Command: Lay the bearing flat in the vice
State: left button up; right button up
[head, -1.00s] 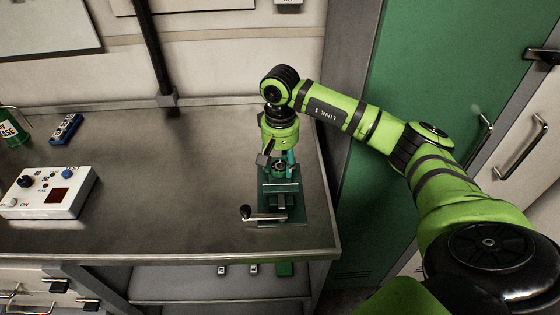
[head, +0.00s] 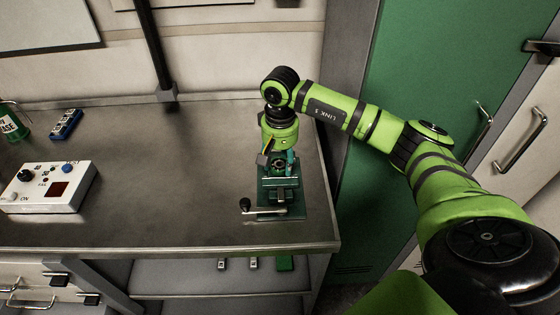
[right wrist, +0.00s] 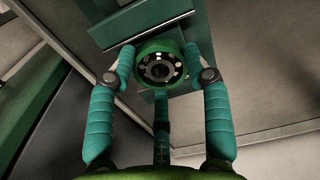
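The bearing (right wrist: 158,70) is a green ring with shiny balls around a dark centre. In the right wrist view it sits between the fingertips of my right gripper (right wrist: 160,62). Two teal fingers press on its sides, and a third finger is below it. The dark green vice (head: 287,197) stands near the front right of the bench, its handle at the left. In the head view my right gripper (head: 279,160) points down at the vice's far end, partly hiding the bearing. I cannot tell whether the bearing touches the vice. My left gripper is out of view.
A white control box (head: 47,187) and a blue block (head: 66,124) are on the left of the grey bench (head: 170,190). A green container (head: 13,127) is at the far left. The middle of the bench is clear. A green door (head: 415,80) stands to the right.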

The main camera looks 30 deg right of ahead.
aim_at(279, 164)
jog(key=o, duration=0.3)
jog(key=shift+s+a+f, duration=0.1)
jog(key=shift+s+f, duration=0.15)
jog(key=shift+f, duration=0.45)
jog(key=shift+w, duration=0.1)
jog(key=shift+r+p, duration=0.3)
jog(key=shift+p, duration=0.05)
notch_tip(279, 164, up, 9)
jog(key=p, duration=0.4)
jog(key=shift+w+f+p, duration=0.15)
jog(key=shift+p, duration=0.2)
jog(key=shift+f, duration=0.1)
